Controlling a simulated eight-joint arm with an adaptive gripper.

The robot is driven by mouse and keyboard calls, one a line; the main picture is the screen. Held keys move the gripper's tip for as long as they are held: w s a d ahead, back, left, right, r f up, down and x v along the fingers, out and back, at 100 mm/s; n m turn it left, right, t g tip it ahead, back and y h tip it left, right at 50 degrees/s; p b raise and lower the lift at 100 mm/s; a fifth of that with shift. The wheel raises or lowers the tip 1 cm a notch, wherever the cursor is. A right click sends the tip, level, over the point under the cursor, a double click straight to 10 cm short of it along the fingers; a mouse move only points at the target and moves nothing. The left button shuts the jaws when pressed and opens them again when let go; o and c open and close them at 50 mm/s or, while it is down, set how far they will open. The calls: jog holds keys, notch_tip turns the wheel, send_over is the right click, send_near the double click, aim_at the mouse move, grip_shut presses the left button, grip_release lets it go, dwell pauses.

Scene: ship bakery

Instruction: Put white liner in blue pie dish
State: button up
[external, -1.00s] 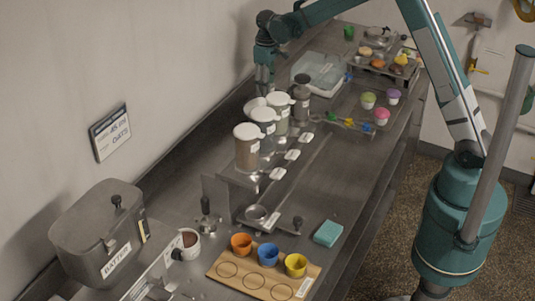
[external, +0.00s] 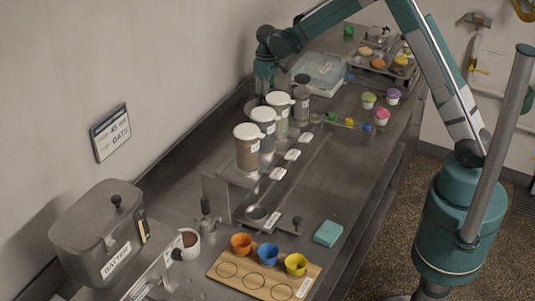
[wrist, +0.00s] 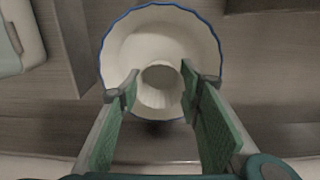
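In the wrist view, a round dish with a wavy blue rim and pale inside (wrist: 205,45) lies under my gripper (wrist: 160,84). A small, pale, fluted cup, apparently the white liner (wrist: 160,97), is within the dish's outline, between my fingertips. Both fingertips appear to press on its sides. I cannot tell whether its base touches the dish.
Tall jars with white lids (external: 248,148) stand right in front of my gripper. A clear-lidded tub (external: 320,70) is to its right. Small colored cups (external: 368,98) stand farther right. The front holds a wooden board (external: 262,281), a teal block (external: 328,233) and a grey batter bin (external: 98,235).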

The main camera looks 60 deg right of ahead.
jog(key=shift+f, duration=1.85)
jog(key=shift+f, duration=0.2)
jog(key=o, duration=0.6)
jog(key=shift+r, duration=0.25)
notch_tip(320, 180, up, 12)
